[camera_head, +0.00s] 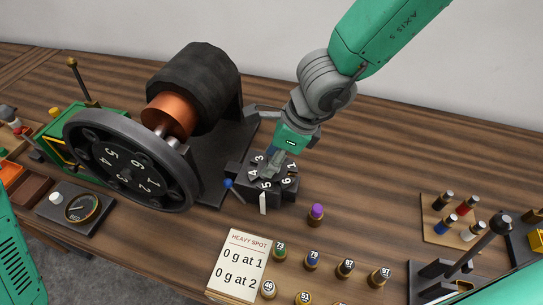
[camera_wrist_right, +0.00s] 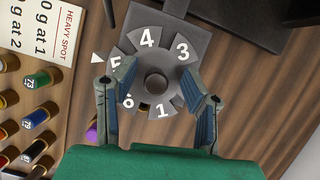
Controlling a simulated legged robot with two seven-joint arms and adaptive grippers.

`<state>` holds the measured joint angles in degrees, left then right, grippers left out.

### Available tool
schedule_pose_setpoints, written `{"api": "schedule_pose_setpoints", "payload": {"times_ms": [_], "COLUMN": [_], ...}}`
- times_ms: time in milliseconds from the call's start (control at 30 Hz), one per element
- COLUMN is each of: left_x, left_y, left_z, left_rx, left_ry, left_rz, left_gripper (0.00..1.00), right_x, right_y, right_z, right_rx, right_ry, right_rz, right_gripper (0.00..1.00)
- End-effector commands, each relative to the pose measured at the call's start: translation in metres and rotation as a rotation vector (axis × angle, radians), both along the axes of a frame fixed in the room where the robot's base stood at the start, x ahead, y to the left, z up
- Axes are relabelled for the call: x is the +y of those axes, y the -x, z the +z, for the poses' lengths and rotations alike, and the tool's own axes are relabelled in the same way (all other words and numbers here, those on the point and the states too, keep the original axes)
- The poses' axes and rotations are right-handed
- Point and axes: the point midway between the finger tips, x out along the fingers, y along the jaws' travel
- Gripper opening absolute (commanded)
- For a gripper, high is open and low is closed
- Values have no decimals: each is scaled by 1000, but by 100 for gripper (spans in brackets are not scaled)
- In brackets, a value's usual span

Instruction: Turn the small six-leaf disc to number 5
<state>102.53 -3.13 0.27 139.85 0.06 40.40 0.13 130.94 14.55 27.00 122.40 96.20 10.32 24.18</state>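The small six-leaf disc (camera_head: 254,171) is dark grey with white numbers and lies on a dark base beside the big wheel. In the right wrist view the disc (camera_wrist_right: 147,40) shows 3, 4, 5, 6 and 1, with 5 partly covered; 2 is hidden. A white pointer (camera_head: 263,203) stands at the leaf marked 5; it also shows in the wrist view (camera_wrist_right: 97,58). My right gripper (camera_wrist_right: 157,78) is open over the disc, its fingers on opposite sides of the round hub, apart from it. Whether the fingers touch the leaves I cannot tell. My left gripper is not in view.
A large numbered wheel (camera_head: 122,178) and a black drum (camera_head: 193,82) stand left of the disc. A blue-knobbed lever (camera_head: 229,184) is close to the disc's left side. A "HEAVY SPOT" card (camera_head: 240,262) and several numbered cylinders stand in front.

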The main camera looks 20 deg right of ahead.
Motion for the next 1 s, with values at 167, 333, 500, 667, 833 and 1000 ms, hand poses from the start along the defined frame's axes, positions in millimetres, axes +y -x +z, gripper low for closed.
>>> {"api": "schedule_pose_setpoints", "payload": {"times_ms": [167, 333, 500, 667, 833, 1000], "left_x": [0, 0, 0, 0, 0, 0], "left_y": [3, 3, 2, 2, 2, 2], "left_z": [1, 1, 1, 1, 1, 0], "left_rx": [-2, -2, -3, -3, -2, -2], "left_ry": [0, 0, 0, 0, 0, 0], "left_rz": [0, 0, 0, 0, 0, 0], "left_gripper": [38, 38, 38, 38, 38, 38], "right_x": [-1, -8, -20, -31, -39, -40], "right_y": [1, 3, 9, 14, 16, 18], "right_z": [4, 22, 54, 84, 103, 109], "right_rx": [-1, -1, -2, 0, 0, 2], "right_ry": [-1, -4, -6, -5, -1, 0], "right_rz": [-2, -5, -5, -2, -1, 0], "right_gripper": [40, 40, 40, 40, 40, 40]}}
